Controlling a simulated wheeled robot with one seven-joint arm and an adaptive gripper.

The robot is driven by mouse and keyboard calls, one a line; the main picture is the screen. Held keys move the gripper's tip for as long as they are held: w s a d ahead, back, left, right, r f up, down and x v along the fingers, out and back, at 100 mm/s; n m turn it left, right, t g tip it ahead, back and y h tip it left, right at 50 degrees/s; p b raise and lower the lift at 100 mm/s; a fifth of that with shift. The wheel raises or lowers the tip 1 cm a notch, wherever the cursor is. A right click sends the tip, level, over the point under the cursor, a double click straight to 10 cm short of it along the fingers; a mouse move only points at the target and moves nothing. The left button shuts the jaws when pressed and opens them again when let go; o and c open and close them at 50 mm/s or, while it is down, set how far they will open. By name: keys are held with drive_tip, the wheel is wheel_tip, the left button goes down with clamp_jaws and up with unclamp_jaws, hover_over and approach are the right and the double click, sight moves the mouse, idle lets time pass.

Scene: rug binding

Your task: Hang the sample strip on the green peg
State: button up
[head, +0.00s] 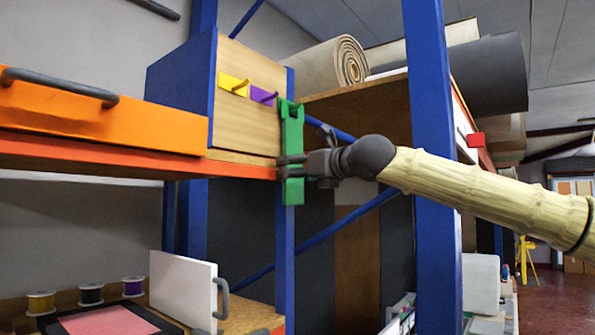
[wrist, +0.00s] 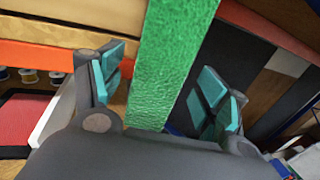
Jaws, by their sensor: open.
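The sample strip (head: 291,136) is a long green band that hangs upright at the right end of the row of pegs. Its top is at a green part that looks like the green peg (head: 290,104); the strip hides most of this peg, and I cannot make out the loop over it. My gripper (head: 290,166) is at the strip's lower half. In the wrist view the strip (wrist: 168,60) runs between my gripper's (wrist: 160,88) parted teal-padded fingers, with a gap on both sides.
A yellow peg (head: 234,86) and a purple peg (head: 263,95) are on the wooden panel (head: 245,130) left of the strip. A blue upright (head: 432,160) stands close beside my arm. An orange drawer (head: 100,115) is at left. Spools and a white box front (head: 183,285) are below.

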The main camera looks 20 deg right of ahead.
drive_tip(key=v, duration=1.1)
drive_tip(key=shift+s+d, duration=0.15)
drive_tip(key=shift+s, duration=0.15)
drive_tip(key=shift+f, duration=0.1)
